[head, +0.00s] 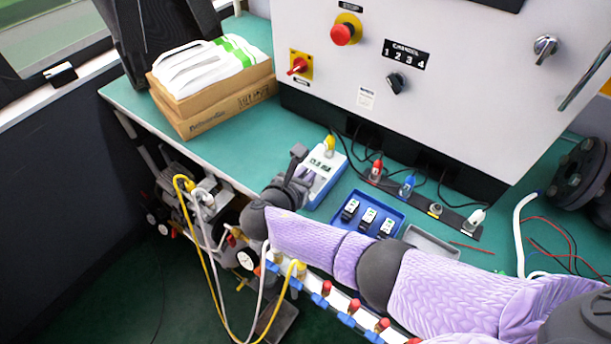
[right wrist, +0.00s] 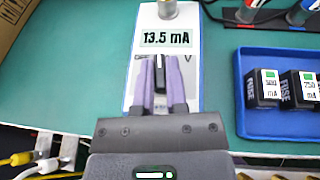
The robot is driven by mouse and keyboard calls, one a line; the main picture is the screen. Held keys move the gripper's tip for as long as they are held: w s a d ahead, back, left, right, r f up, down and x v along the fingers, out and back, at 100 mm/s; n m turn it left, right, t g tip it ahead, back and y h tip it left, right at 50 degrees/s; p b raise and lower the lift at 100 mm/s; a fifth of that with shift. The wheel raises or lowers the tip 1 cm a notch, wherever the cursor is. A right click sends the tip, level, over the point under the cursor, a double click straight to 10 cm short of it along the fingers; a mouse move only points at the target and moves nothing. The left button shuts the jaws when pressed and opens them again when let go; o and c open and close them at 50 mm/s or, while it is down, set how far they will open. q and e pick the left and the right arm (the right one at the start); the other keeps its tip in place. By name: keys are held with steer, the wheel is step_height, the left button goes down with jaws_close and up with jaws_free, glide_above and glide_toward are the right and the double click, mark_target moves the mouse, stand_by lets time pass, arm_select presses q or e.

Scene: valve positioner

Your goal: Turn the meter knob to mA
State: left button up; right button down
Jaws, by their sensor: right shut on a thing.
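The meter (head: 328,163) is a white and blue box on the green bench. It also shows in the right wrist view (right wrist: 190,20), where its display (right wrist: 167,38) reads 13.5 mA. My right gripper (right wrist: 160,66) is over the lower face of the meter, its two purple fingers shut on the dark meter knob (right wrist: 160,76). A "V" mark shows right of the fingers; the marking on the left is mostly hidden. My left gripper is not in view.
A blue tray (head: 341,223) with several black fuses lies right of the meter, and a grey tray (head: 430,241) beyond it. The grey control cabinet (head: 440,110) stands behind. Cardboard boxes (head: 225,108) are at the left.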

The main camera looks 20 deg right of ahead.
steer(key=shift+f+m+g+h+b, duration=0.1)
steer(key=shift+m+g+h+b, duration=0.3)
steer(key=shift+m+g, duration=0.15)
steer(key=shift+m, duration=0.25)
steer(key=c, duration=0.7)
jaws_free()
steer(key=shift+o, duration=0.2)
steer(key=shift+s+a+r, duration=0.1)
steer(key=shift+a+r, duration=0.15)
steer(key=p+v, duration=0.3)
steer(key=v, duration=0.6)
steer(key=shift+a+p, duration=0.3)
steer(key=shift+f, duration=0.1)
